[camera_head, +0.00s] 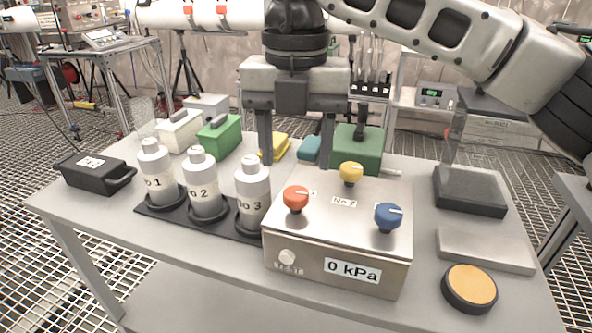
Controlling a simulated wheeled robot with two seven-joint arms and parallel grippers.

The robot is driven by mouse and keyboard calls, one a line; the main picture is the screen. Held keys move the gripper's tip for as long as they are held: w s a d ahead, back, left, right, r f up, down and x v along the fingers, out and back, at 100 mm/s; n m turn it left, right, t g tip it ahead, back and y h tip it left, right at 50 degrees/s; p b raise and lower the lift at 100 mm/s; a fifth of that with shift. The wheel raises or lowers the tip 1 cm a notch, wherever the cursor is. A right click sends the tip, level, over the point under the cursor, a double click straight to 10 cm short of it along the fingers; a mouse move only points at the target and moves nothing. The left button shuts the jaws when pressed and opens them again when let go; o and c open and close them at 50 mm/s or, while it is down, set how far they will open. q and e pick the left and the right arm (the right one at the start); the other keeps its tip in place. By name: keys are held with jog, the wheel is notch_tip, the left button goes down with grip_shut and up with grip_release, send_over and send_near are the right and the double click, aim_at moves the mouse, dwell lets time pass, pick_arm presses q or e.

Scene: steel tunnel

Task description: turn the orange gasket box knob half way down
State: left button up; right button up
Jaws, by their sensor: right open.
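The orange knob (296,199) stands at the left of the sloped top of a metal box (340,232). A light line marks its face, pointing to the right. A yellow knob (351,173) and a blue knob (388,216) share this top. My left gripper is not in view.
Three white bottles, including the nearest bottle (252,192), stand in a black holder just left of the box. A green box (358,149) stands behind it. A metal plate (484,249) and a round orange-topped pad (469,288) lie at the right.

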aim_at(295, 192)
pick_arm(q)
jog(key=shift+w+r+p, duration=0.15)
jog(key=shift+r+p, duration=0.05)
jog(key=shift+p, duration=0.55)
pick_arm(e)
notch_tip(295, 192, up, 11)
jog(key=shift+f, duration=0.2)
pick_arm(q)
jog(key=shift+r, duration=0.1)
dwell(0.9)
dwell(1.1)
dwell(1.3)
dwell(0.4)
pick_arm(e)
jog(key=shift+s, duration=0.1)
